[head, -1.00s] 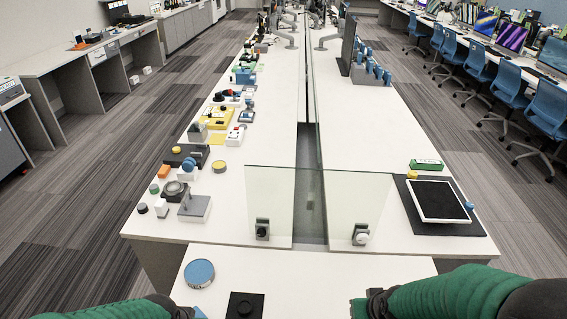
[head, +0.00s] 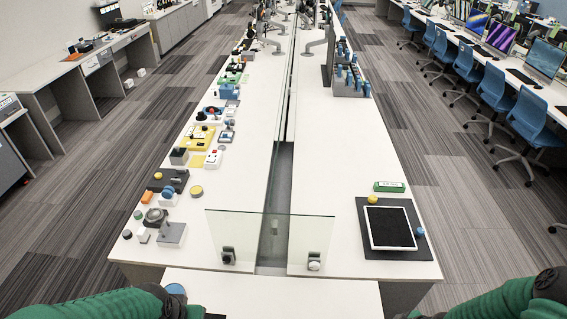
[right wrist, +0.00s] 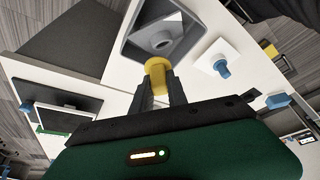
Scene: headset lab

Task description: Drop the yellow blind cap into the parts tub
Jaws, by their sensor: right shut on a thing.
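My right gripper (right wrist: 158,90) shows in the right wrist view, its two dark fingers shut on the yellow blind cap (right wrist: 157,70). The cap sits at the fingertips and overlaps the edge of a grey tub (right wrist: 133,47) just beyond it. The tub is open, with a grey round shape (right wrist: 161,42) inside. I cannot tell whether the cap is over the tub's opening or short of it. In the head view both green-sleeved arms enter at the bottom corners, and neither gripper's fingers show there.
A white square with a blue knob (right wrist: 222,67) lies right of the tub in the right wrist view. In the head view, a tablet (head: 391,228) lies on a dark mat, with a yellow piece (head: 373,199) beside it. A glass panel (head: 270,238) stands mid-bench. Small parts crowd the left bench.

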